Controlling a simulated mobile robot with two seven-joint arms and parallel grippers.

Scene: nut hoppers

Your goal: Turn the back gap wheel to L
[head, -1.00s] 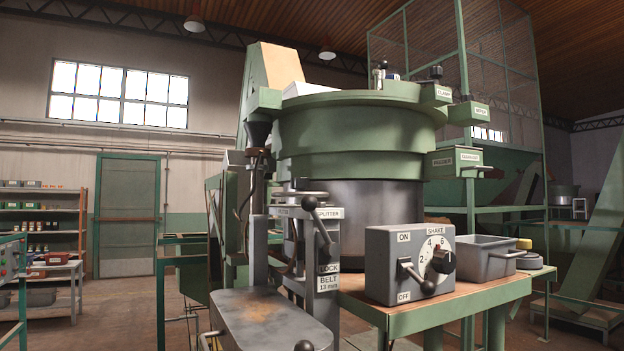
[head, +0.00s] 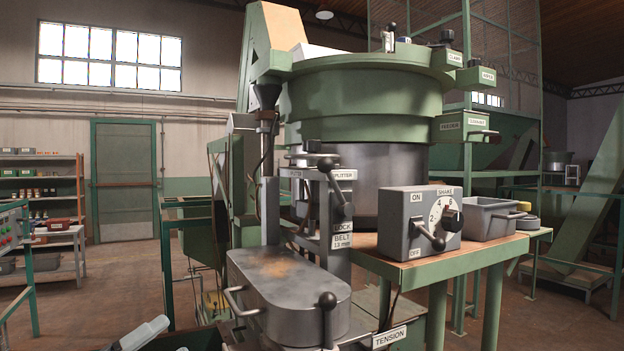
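I cannot make out a gap wheel or an L mark in the head view. The machine in front of me has a large green bowl (head: 362,105) on a grey drum (head: 385,180). Before it stands a grey splitter unit (head: 325,212) with a black-knobbed lever, labelled SPLITTER, LOCK and BELT 13 mm. A grey rounded housing (head: 285,285) with a side handle sits lower in front. A black-knobbed lever (head: 327,302) stands at its near end, by a TENSION label (head: 389,337). Neither of my grippers is in view.
A grey control box (head: 420,225) with an ON/OFF lever and SHAKE dial sits on a green-edged table (head: 450,262). A grey bin (head: 490,220) is beside it. A pale handle-like object (head: 140,335) is at the bottom left. Floor is open at left.

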